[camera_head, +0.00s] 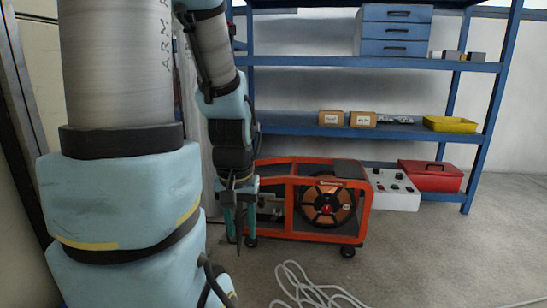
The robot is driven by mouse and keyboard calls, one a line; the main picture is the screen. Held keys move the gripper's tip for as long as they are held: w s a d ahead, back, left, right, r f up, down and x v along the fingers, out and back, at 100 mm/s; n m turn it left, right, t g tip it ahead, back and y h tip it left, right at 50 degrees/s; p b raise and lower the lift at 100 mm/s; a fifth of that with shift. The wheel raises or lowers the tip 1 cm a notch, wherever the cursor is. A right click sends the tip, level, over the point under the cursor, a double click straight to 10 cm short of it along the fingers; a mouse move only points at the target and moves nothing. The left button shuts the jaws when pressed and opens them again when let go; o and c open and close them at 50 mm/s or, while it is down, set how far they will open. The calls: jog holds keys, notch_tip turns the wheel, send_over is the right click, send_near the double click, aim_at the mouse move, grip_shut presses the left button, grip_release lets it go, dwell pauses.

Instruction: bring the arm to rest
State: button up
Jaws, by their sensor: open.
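My arm fills the left side of the picture, with its upper links rising past the top edge and its forearm hanging down in front of the shelf. My gripper (239,228) points down at the end of the forearm, in front of the left end of an orange-framed wheeled machine (312,182). Its fingers look apart, and I see nothing held between them. I cannot tell how far the gripper is from the machine.
A blue shelf rack (390,129) stands behind, bearing a drawer unit (394,30), small boxes (331,118) and a yellow tray (450,124). A red toolbox (430,176) and grey control box (391,190) sit low right.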

notch_tip(320, 180, up, 38)
jog(key=p, duration=3.6)
jog(key=shift+w+f, duration=0.2)
jog(key=shift+w, duration=0.05)
jog(key=shift+d, duration=0.1)
